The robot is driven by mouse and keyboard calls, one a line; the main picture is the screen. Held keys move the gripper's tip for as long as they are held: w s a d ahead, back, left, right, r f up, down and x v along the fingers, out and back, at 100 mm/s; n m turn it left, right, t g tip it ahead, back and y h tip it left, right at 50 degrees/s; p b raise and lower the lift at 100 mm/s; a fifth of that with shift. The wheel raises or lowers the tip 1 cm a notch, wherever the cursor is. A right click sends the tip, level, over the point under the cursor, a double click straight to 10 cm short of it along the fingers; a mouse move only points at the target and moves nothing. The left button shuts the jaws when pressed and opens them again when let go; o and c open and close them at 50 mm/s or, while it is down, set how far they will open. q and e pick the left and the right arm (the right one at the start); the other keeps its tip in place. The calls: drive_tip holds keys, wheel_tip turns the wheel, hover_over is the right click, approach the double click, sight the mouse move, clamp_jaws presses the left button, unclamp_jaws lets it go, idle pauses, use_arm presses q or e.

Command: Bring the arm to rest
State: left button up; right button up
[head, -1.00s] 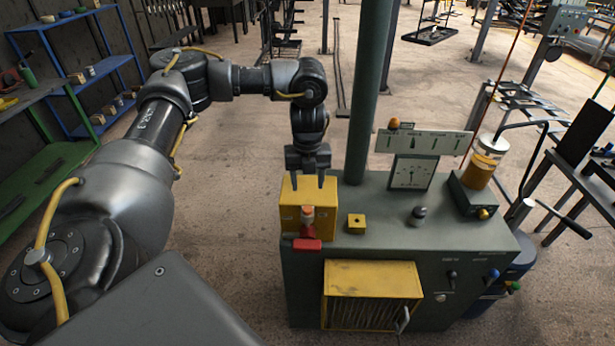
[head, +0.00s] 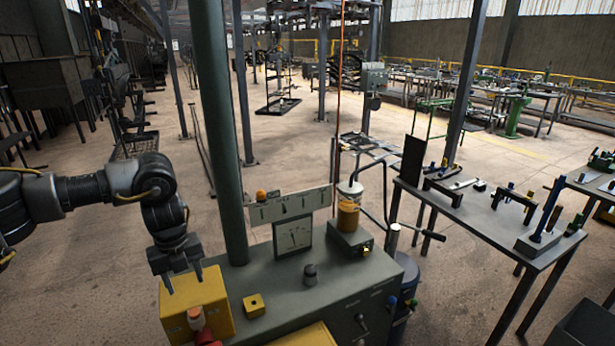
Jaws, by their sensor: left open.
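My left gripper (head: 184,283) comes in from the left and points down. Its two fingers are apart and empty, at the top of a yellow box (head: 190,302) on the near left of a grey-green machine cabinet (head: 285,285). I cannot tell whether the fingertips touch the box. The box has an orange-red knob (head: 196,318) and a red part (head: 207,338) on its front. My right gripper does not show.
A thick green post (head: 222,130) rises close to my left gripper. A gauge panel (head: 291,234), a small yellow block (head: 254,306) and a jar of amber liquid (head: 348,214) stand on the cabinet. A workbench (head: 495,215) with tools is at the right. Open floor lies behind.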

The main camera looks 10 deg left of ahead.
use_arm(q)
drive_tip(key=d+f+m+t+h, duration=0.15)
drive_tip(key=d+f, duration=0.35)
drive_tip(key=d, duration=0.6)
drive_tip(key=d+f+m+t+h, duration=0.1)
drive_tip(key=d+f+h, duration=0.35)
drive_tip(key=d, duration=0.75)
drive_tip(key=s+d+r+n+t+h, duration=0.1)
drive_tip(key=s+d+n+t+h, duration=0.4)
drive_tip(key=d, duration=1)
drive_tip(key=s+a+f+n+g+y, duration=0.2)
drive_tip(key=s+a+f+n+y, duration=0.35)
drive_tip(key=s+a+n, duration=0.6)
drive_tip(key=s+a+f+n+g+y, duration=0.2)
drive_tip(key=s+a+f+n+y, duration=0.35)
drive_tip(key=s+a+n, duration=0.55)
wheel_tip(320, 180, down, 31)
drive_tip(key=a+g+b, duration=0.1)
drive_tip(key=b, duration=0.4)
drive_tip(key=s+a+f+g+b, duration=0.1)
drive_tip(key=s+a+f+b, duration=0.2)
drive_tip(key=s+f, duration=1.4)
wheel_tip(320, 180, down, 2)
drive_tip(key=shift+f+m, duration=0.2)
drive_tip(key=shift+m, duration=0.1)
